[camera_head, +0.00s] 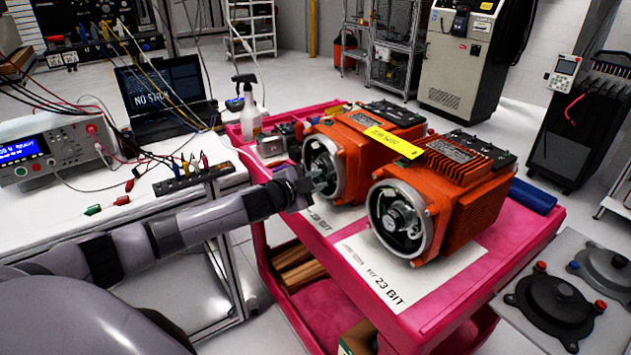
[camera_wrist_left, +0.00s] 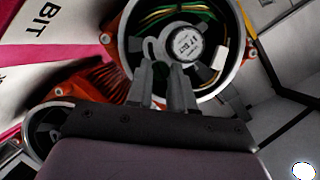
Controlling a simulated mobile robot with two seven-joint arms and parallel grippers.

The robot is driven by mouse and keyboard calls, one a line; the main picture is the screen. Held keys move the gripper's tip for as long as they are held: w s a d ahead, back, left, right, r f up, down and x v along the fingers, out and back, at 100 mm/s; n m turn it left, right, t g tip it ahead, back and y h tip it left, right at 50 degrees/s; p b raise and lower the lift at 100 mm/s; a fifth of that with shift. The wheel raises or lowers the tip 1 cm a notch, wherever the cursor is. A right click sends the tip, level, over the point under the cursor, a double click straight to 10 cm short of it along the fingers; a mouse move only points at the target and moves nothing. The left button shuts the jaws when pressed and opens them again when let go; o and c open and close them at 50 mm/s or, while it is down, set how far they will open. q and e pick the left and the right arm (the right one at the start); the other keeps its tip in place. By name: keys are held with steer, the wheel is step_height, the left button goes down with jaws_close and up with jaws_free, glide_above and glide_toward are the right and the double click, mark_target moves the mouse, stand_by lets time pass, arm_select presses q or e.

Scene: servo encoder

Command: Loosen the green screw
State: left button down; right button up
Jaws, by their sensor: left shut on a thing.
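Two orange motors stand on the pink cart, a left one (camera_head: 380,160) and a right one (camera_head: 460,210). Each has a round open end facing front, with an encoder inside. My left gripper (camera_head: 318,180) is at the open end of the left motor. In the left wrist view its fingers (camera_wrist_left: 165,75) reach into the round housing (camera_wrist_left: 240,50), close to the silver labelled encoder (camera_wrist_left: 188,44). They are shut on a small part that the fingers mostly hide. I cannot make out the green screw. My right gripper is not in view.
The pink cart (camera_head: 540,235) carries printed sheets (camera_head: 440,290), a spray bottle (camera_head: 249,110) and a blue object (camera_head: 533,196). A white workbench (camera_head: 80,220) with a meter (camera_head: 45,150) and cables is at left. A grey panel (camera_head: 600,335) is at right.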

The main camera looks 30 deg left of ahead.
arm_select(q)
steer(key=shift+r+n, duration=0.1)
steer(key=shift+n, duration=0.3)
steer(key=shift+g, duration=0.3)
steer(key=c, duration=1)
jaws_free()
steer(key=shift+o, duration=0.2)
steer(key=shift+s, duration=0.1)
steer(key=shift+s+a, duration=0.1)
steer(key=shift+s, duration=0.45)
steer(key=shift+b+v, duration=0.55)
steer(key=shift+v, duration=2.4)
steer(key=shift+r, duration=0.1)
